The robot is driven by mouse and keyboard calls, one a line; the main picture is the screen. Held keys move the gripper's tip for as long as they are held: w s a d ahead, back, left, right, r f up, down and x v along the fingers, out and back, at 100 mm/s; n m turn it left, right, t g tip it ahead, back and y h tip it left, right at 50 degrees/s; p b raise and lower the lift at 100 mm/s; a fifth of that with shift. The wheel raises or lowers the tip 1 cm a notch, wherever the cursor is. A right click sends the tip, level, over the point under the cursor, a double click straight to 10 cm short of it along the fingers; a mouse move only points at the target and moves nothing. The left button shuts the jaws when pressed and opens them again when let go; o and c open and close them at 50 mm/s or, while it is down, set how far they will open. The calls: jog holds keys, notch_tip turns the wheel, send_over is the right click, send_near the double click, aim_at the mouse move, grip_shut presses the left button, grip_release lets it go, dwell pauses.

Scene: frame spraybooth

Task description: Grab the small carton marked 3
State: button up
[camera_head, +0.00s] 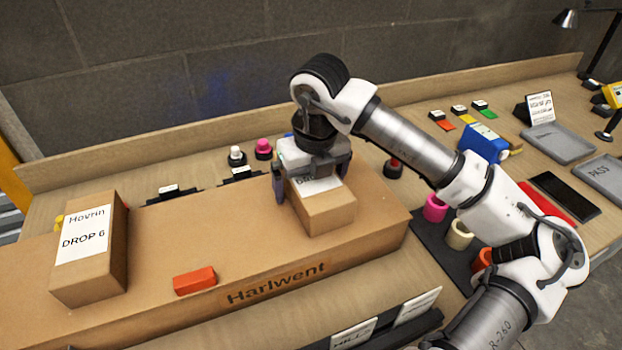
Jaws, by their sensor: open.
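A small brown carton (328,212) sits on a long brown box marked Harlwent. Its white label is partly hidden by my gripper, and the number on it cannot be read. My gripper (312,185) is open and points down over this carton, with its fingers at the carton's left and right sides near the top. Whether the fingers touch it I cannot tell. Another carton (92,262), with a white label reading Hovrin, DROP 6, stands upright at the left end of the long box.
The long Harlwent box (160,241) carries both cartons and an orange block (195,280). Bottles with white (236,156) and pink (263,149) tops stand behind it. Rolls of tape (459,235), a blue box (482,143) and grey trays (557,143) lie to the right.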

jog(key=shift+f, duration=0.2)
jog(key=c, duration=1.3)
jog(key=shift+r, duration=0.15)
